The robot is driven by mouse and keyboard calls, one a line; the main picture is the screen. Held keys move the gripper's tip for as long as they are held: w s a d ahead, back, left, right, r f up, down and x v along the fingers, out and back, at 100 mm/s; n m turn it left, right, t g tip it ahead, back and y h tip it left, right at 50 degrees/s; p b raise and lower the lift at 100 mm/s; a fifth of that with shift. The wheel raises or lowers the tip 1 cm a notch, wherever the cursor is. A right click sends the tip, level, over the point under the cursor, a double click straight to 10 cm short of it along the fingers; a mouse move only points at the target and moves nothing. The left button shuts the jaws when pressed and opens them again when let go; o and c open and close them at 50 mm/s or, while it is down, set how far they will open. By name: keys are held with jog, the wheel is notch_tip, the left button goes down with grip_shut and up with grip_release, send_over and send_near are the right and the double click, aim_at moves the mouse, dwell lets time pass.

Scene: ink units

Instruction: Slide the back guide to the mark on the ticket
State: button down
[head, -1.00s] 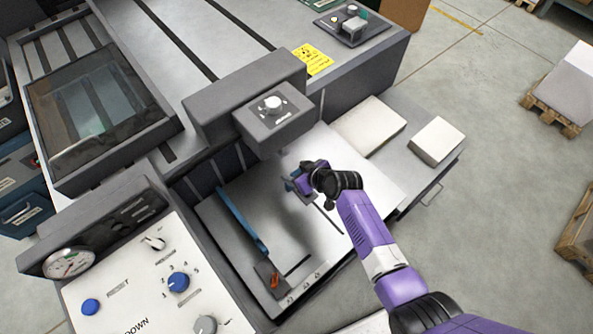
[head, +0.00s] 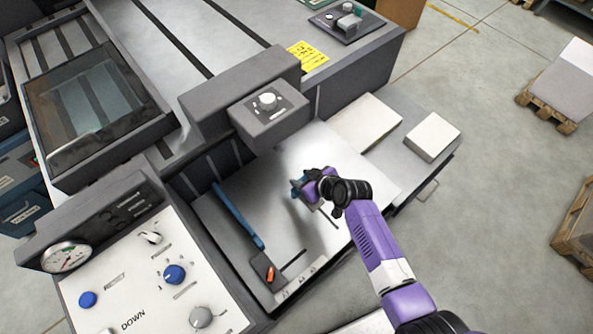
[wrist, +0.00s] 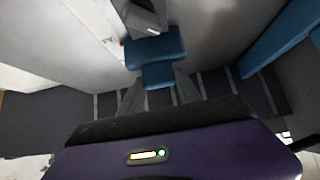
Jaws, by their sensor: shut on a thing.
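The blue back guide (head: 297,186) is a small blue piece on the bare metal feed plate (head: 300,150), partly hidden by my gripper (head: 306,188). In the wrist view the blue piece (wrist: 155,50) lies between the two fingers of my gripper (wrist: 158,88), which is shut on it. A long blue side guide (head: 238,217) lies on the left of the plate, apart from my gripper.
An orange lever (head: 270,273) is by the front left edge. White paper stacks (head: 432,136) stand at right. A control panel (head: 145,290) stands at front left.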

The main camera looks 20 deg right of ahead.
jog(key=s+d, duration=0.1)
jog(key=s, duration=0.2)
jog(key=s+d, duration=0.1)
jog(key=s, duration=0.2)
jog(key=s+d, duration=0.1)
jog(key=s, duration=0.2)
jog(key=shift+s+d, duration=0.1)
jog(key=shift+s, duration=0.25)
jog(key=shift+f, duration=0.1)
jog(key=c, duration=0.8)
grip_release()
jog(key=shift+c, duration=0.2)
jog(key=v, duration=0.8)
jog(key=shift+w, duration=0.1)
